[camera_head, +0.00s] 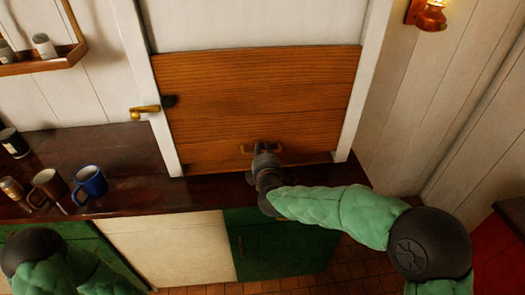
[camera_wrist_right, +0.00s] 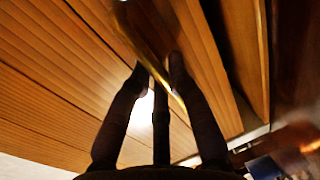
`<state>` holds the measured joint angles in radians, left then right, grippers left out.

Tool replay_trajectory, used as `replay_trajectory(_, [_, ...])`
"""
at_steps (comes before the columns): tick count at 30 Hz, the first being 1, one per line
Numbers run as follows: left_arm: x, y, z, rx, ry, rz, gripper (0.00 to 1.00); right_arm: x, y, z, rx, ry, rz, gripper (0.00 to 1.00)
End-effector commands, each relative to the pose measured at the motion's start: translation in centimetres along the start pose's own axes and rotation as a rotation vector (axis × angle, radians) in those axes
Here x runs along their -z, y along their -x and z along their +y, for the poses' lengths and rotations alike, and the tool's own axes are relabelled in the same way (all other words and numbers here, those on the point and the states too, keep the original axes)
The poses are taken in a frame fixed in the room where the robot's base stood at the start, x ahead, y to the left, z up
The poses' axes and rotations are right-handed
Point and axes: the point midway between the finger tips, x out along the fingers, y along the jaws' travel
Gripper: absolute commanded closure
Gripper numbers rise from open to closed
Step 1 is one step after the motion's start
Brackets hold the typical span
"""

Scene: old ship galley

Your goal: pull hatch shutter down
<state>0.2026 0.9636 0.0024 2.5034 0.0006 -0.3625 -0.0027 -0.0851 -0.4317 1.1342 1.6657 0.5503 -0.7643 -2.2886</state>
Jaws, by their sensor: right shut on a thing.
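The hatch shutter (camera_head: 262,95) is an orange-brown wooden panel between white side posts. Its lower edge is close to the dark counter in the head view, and pale surface shows above its top edge. A brass handle (camera_head: 246,149) is low on the panel, mostly hidden by my right gripper (camera_head: 265,149). In the right wrist view the brass handle (camera_wrist_right: 146,42) runs between the fingertips of my right gripper (camera_wrist_right: 158,75), which is shut on it, with the shutter's planks (camera_wrist_right: 60,70) behind. My left gripper is out of view; only part of my left arm shows at bottom left.
A brass latch (camera_head: 146,109) is on the left post (camera_head: 143,75). A blue mug (camera_head: 91,181), a brown mug (camera_head: 48,186) and small jars stand on the dark counter (camera_head: 125,150) at left. A wall shelf (camera_head: 45,64) is upper left; a lamp (camera_head: 430,17) is upper right.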

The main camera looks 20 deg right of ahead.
Motion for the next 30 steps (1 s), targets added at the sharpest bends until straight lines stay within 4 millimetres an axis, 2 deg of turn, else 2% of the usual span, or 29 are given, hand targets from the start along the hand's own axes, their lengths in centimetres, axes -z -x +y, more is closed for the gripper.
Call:
replay_trajectory(4, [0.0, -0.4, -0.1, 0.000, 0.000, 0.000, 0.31, 0.0, -0.3, -1.4, 0.004, 0.003, 0.000, 1.00])
replay_trajectory(9, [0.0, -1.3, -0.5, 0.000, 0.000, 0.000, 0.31, 0.0, -0.8, -4.4, 0.007, 0.003, -0.001, 1.00])
replay_trajectory(18, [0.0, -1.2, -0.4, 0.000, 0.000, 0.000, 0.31, 0.0, -0.8, -5.0, 0.009, 0.000, 0.002, 1.00])
replay_trajectory(19, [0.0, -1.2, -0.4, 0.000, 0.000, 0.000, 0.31, 0.1, -0.8, -5.0, 0.010, 0.000, 0.002, 0.79])
replay_trajectory(21, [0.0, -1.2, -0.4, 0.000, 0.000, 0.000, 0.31, 0.1, -0.8, -5.0, 0.011, 0.001, 0.002, 0.59])
replay_trajectory(22, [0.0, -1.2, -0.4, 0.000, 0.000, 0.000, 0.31, 0.1, -0.8, -5.0, 0.011, 0.001, 0.002, 0.57])
replay_trajectory(30, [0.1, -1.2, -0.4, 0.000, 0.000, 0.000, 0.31, 0.1, -0.8, -4.9, 0.009, 0.001, 0.002, 0.57])
